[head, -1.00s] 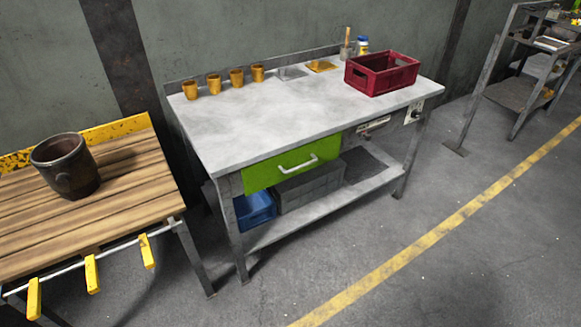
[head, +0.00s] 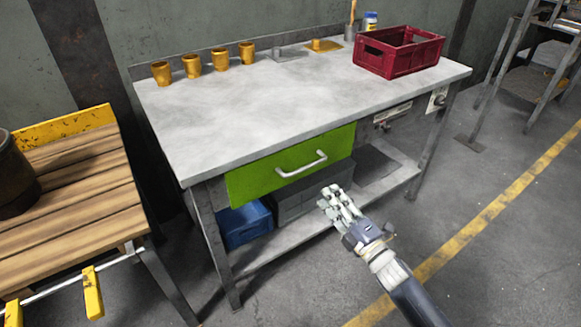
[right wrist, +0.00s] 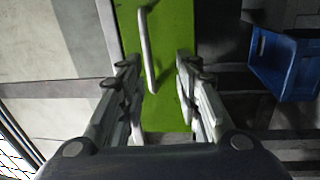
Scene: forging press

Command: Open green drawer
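The green drawer (head: 290,165) sits under the left part of the grey workbench top and looks closed. Its pale bar handle (head: 302,165) is on the middle of its front. My right gripper (head: 332,197) is below and in front of the drawer in the head view. In the right wrist view the drawer front (right wrist: 168,60) lies ahead, with the handle (right wrist: 147,50) beyond the fingertips. The fingers of my right gripper (right wrist: 157,75) are apart with nothing between them, and they do not touch the handle. My left gripper is not in view.
A red crate (head: 398,52) and several brass cups (head: 220,59) stand on the workbench (head: 255,105). A blue bin (head: 245,224) and a grey box (head: 300,195) are on the lower shelf. A wooden-topped table (head: 90,195) stands to the left. The floor in front is clear.

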